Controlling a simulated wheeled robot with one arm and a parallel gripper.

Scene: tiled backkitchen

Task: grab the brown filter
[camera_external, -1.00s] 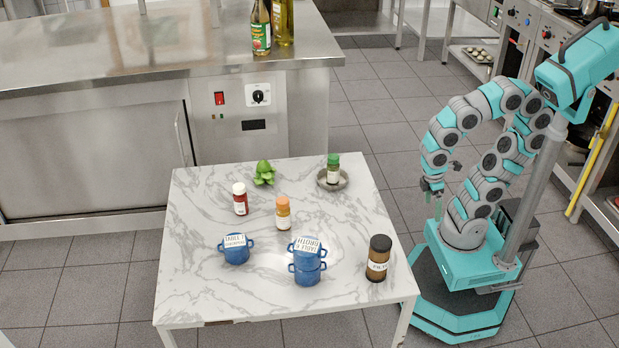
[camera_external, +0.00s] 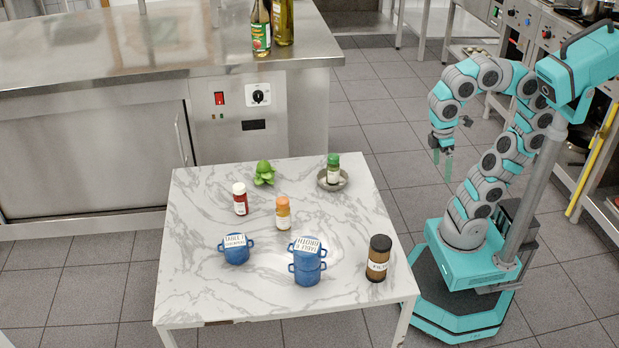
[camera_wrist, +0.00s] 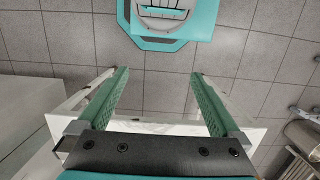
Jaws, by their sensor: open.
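The only brown container is a cylindrical brown jar (camera_external: 376,270) with a dark lid and a white label, upright near the table's front right corner. Its label is too small to read, and nothing else looks like a filter. My gripper (camera_external: 443,160) is off the table's right side, above floor level and well apart from the jar, pointing down. In the wrist view my gripper (camera_wrist: 158,75) shows two green fingers spread wide with nothing between them. The jar is not visible there.
The marble table (camera_external: 200,290) also holds two blue pots (camera_external: 235,252) (camera_external: 307,268), a red bottle (camera_external: 240,203), an orange-capped bottle (camera_external: 283,218), a green-capped jar (camera_external: 333,172) on a small dish and a green plant (camera_external: 264,173). A steel counter (camera_external: 130,70) stands behind.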

